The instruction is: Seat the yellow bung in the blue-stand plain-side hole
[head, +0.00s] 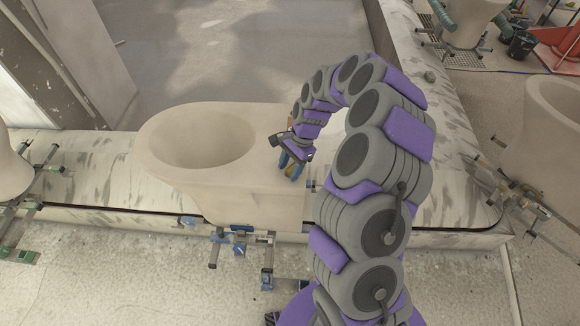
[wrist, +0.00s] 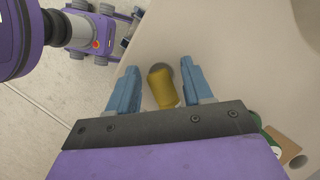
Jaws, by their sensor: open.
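The yellow bung (wrist: 163,88) lies between the two blue fingers of my gripper (wrist: 160,70) in the wrist view, with gaps on both sides. My gripper is open and does not hold it. A dark grey round patch shows at the bung's far end, against the pale clay; I cannot tell whether the bung sits in a hole there. In the head view my gripper (head: 291,164) is at the right part of the pale toilet-shaped casting (head: 262,185), whose stand has blue clamps (head: 240,238). The bung is not clearly visible there.
Other pale castings stand at the left edge (head: 12,170) and right (head: 545,130), on metal stands. A worn light track (head: 100,160) curves around. Bare floor (head: 120,270) lies in front at the left.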

